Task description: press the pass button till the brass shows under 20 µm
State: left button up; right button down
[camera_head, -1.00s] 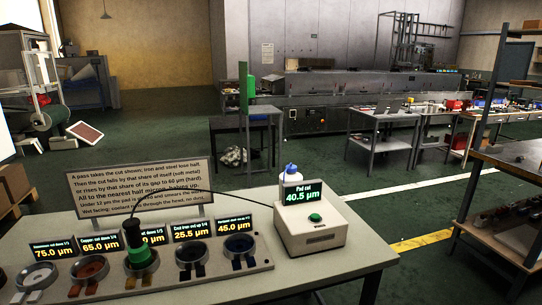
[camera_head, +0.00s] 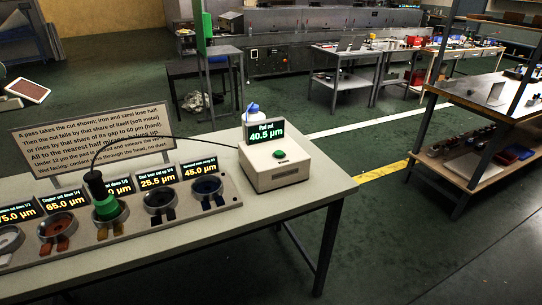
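A pale box (camera_head: 290,174) stands on the near table with a green button (camera_head: 280,154) on its sloped top, which I take for the pass button. Its display (camera_head: 266,134) reads "Pad cut 40.5 µm". A black and green hand tool (camera_head: 104,203) stands upright on the third cup of a grey sample rail (camera_head: 225,203), hiding what lies in it. The third display (camera_head: 121,187) is partly covered by the tool; its name and full value cannot be read. The copper display (camera_head: 66,201) reads 65.0 µm. Neither gripper is in view.
A sign board (camera_head: 95,146) with rules stands behind the rail. A white bottle with a blue cap (camera_head: 251,112) is behind the box. A black cable arches from the tool toward the box. Open green floor lies right of the table (camera_head: 170,252); a shelf rack (camera_head: 497,150) stands beyond.

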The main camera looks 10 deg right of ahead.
aim_at(278, 154)
jog(key=i+l+u, duration=0.25)
jog(key=i+l, duration=0.55)
jog(key=l+u, duration=0.15)
jog(key=u, duration=1.1)
